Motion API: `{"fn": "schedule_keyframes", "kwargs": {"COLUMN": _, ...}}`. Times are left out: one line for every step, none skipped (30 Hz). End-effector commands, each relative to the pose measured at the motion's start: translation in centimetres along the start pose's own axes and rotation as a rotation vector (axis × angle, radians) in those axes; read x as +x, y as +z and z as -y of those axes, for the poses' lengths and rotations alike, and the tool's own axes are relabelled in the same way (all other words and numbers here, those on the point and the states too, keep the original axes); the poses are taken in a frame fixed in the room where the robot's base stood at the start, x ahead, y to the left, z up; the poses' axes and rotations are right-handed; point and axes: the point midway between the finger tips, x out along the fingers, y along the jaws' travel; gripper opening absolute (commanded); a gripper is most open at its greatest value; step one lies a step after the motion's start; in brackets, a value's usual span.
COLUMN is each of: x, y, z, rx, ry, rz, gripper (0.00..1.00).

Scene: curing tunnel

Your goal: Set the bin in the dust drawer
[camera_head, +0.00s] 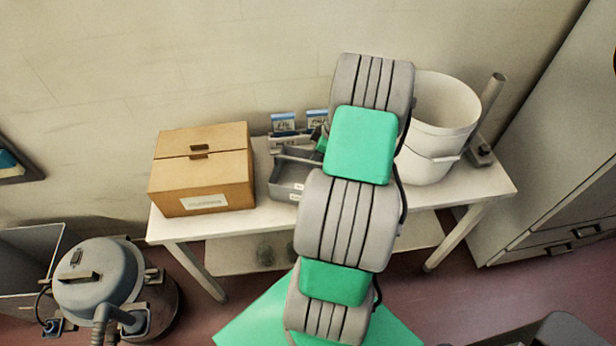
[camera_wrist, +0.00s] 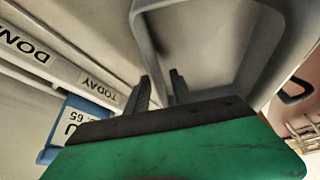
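A grey open-topped bin (camera_head: 285,187) with small pale labels stands on the white table, partly hidden behind my arm. In the wrist view a grey rim and wall (camera_wrist: 190,14), apparently the bin's, are close to the fingers. My gripper (camera_wrist: 161,88) shows two dark fingertips spread apart at that wall; I cannot tell whether they touch it. In the head view my gripper is hidden behind my arm. I cannot identify the dust drawer for certain; a low drawer front with dark handles (camera_head: 586,231) shows in the grey cabinet at right.
A closed cardboard box (camera_head: 203,170) stands left of the bin. White buckets (camera_head: 440,105) and a grey post on a base (camera_head: 490,110) stand to the right on the table (camera_head: 470,190). A grey vacuum (camera_head: 100,275) is on the floor at left. Blue-topped cards (camera_head: 283,122) stand behind the bin.

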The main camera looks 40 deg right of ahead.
Motion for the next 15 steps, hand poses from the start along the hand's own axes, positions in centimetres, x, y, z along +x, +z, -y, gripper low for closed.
{"fn": "schedule_keyframes", "kwargs": {"x": 0.02, "y": 0.00, "z": -0.05, "rx": 0.000, "ry": 0.001, "rz": 0.000, "gripper": 0.28}}
{"fn": "schedule_keyframes", "kwargs": {"x": 0.02, "y": 0.01, "z": -0.05, "rx": 0.000, "ry": 0.001, "rz": 0.000, "gripper": 0.28}}
{"fn": "schedule_keyframes", "kwargs": {"x": 0.01, "y": 0.01, "z": -0.04, "rx": 0.000, "ry": 0.001, "rz": 0.000, "gripper": 0.28}}
{"fn": "schedule_keyframes", "kwargs": {"x": 0.01, "y": 0.02, "z": -0.04, "rx": 0.000, "ry": 0.001, "rz": 0.000, "gripper": 0.28}}
{"fn": "schedule_keyframes", "kwargs": {"x": 0.00, "y": 0.01, "z": -0.04, "rx": 0.000, "ry": 0.001, "rz": 0.000, "gripper": 0.27}}
{"fn": "schedule_keyframes", "kwargs": {"x": 0.00, "y": 0.02, "z": -0.03, "rx": 0.000, "ry": 0.001, "rz": 0.000, "gripper": 0.23}}
{"fn": "schedule_keyframes", "kwargs": {"x": -0.01, "y": 0.01, "z": -0.04, "rx": 0.000, "ry": 0.001, "rz": 0.000, "gripper": 0.21}}
{"fn": "schedule_keyframes", "kwargs": {"x": -0.01, "y": 0.01, "z": -0.03, "rx": 0.001, "ry": 0.001, "rz": 0.000, "gripper": 0.18}}
{"fn": "schedule_keyframes", "kwargs": {"x": -0.01, "y": 0.01, "z": -0.03, "rx": 0.001, "ry": 0.001, "rz": 0.000, "gripper": 0.15}}
{"fn": "schedule_keyframes", "kwargs": {"x": -0.02, "y": 0.01, "z": -0.03, "rx": 0.001, "ry": 0.001, "rz": 0.000, "gripper": 0.13}}
{"fn": "schedule_keyframes", "kwargs": {"x": -0.02, "y": 0.01, "z": -0.03, "rx": 0.001, "ry": 0.001, "rz": 0.000, "gripper": 0.10}}
{"fn": "schedule_keyframes", "kwargs": {"x": -0.03, "y": 0.01, "z": -0.03, "rx": 0.001, "ry": 0.001, "rz": 0.000, "gripper": 0.07}}
{"fn": "schedule_keyframes", "kwargs": {"x": -0.03, "y": 0.01, "z": -0.03, "rx": 0.001, "ry": 0.001, "rz": 0.000, "gripper": 0.04}}
{"fn": "schedule_keyframes", "kwargs": {"x": -0.03, "y": 0.01, "z": -0.03, "rx": 0.001, "ry": 0.001, "rz": 0.000, "gripper": 0.02}}
{"fn": "schedule_keyframes", "kwargs": {"x": -0.04, "y": 0.01, "z": -0.03, "rx": 0.001, "ry": 0.001, "rz": 0.000, "gripper": 0.00}}
